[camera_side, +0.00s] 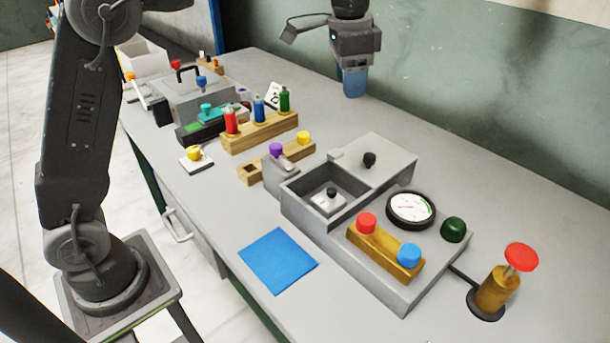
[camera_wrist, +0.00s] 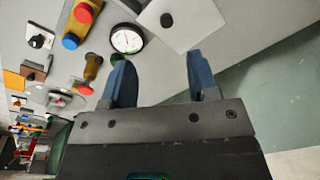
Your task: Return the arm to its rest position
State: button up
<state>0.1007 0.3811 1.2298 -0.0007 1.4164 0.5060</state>
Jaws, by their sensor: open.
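My gripper (camera_side: 354,84) hangs above the far side of the grey bench, near the green wall, with its blue fingers pointing down. In the wrist view its two blue fingers (camera_wrist: 162,80) stand apart with nothing between them, so it is open and empty. No object touches the fingers in either view. The dark arm stands at the left of the side view; the links between it and the gripper are out of frame.
A grey press box (camera_side: 372,262) has a dial gauge (camera_side: 410,209), red and blue knobs and an open tray. A red-topped brass plunger (camera_side: 497,288) stands at right. A blue mat (camera_side: 277,261) lies in front. Wooden racks (camera_side: 260,132) with coloured bottles and knobs stand left of my gripper.

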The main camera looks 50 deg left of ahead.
jog(key=s+a+r+n+t, duration=0.1)
jog(key=s+a+n, duration=0.1)
jog(key=s, duration=0.6)
jog(key=s+a+n+t, duration=0.1)
jog(key=s+a+n, duration=0.1)
jog(key=s, duration=0.6)
jog(key=s+f+n+t, duration=0.2)
jog(key=s+f, duration=0.5)
jog(key=s, duration=0.4)
jog(key=shift+s+a+n, duration=0.25)
jog(key=shift+a+n, duration=0.15)
jog(key=shift+n, duration=0.1)
